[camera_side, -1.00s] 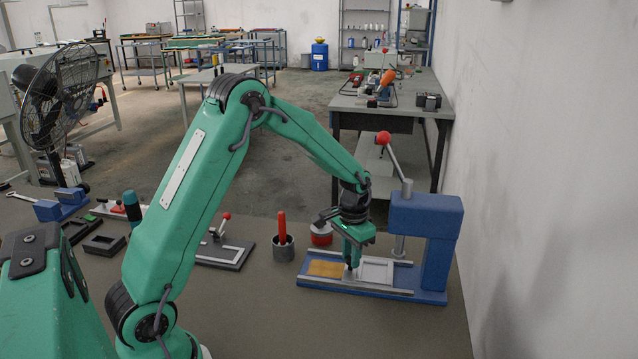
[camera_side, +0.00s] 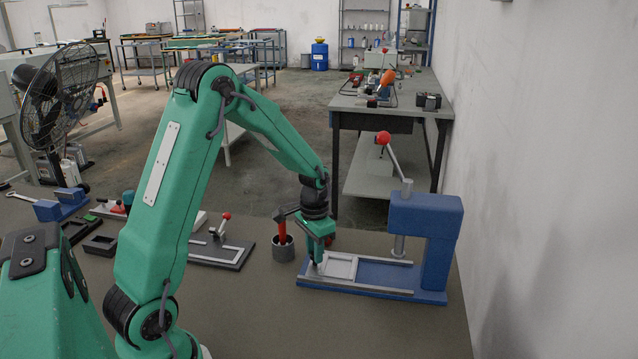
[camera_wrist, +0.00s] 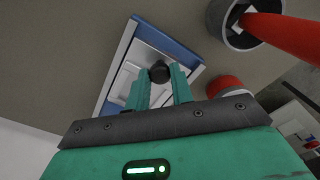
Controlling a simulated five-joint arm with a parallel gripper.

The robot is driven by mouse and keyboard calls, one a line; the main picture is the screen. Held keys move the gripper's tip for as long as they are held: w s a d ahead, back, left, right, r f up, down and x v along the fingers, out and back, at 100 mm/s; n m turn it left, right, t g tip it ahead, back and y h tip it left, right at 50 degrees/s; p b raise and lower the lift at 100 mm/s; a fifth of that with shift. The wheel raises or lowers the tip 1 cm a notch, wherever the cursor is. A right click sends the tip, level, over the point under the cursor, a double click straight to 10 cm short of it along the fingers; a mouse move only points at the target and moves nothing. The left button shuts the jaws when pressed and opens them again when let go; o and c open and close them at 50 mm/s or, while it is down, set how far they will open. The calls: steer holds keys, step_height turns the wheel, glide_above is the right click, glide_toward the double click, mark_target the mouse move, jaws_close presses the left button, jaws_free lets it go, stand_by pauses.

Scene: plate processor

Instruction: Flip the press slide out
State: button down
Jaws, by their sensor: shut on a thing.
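The press is blue, with a low bed (camera_side: 378,274) and an upright head (camera_side: 428,218) at its right end. The press slide (camera_side: 342,267), a pale framed plate, lies at the left end of the bed, clear of the head. My gripper (camera_side: 318,266) is at the slide's left end, its jaws low over the bed. In the wrist view my gripper (camera_wrist: 159,88) is shut on a round black knob (camera_wrist: 159,72) on the slide (camera_wrist: 127,77). The fingers hide part of the slide.
A grey cup (camera_side: 284,254) with a red-handled tool stands just left of the press. A red-topped pot (camera_wrist: 224,87) is close by. The red-balled lever (camera_side: 383,138) rises above the press. A dark fixture (camera_side: 222,250) lies further left.

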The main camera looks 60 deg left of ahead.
steer(key=shift+s+a, duration=0.15)
steer(key=shift+a, duration=0.1)
steer(key=c, duration=1.2)
jaws_free()
steer(key=shift+d+r, duration=0.1)
steer(key=shift+r, duration=0.05)
steer(key=shift+r, duration=3.8)
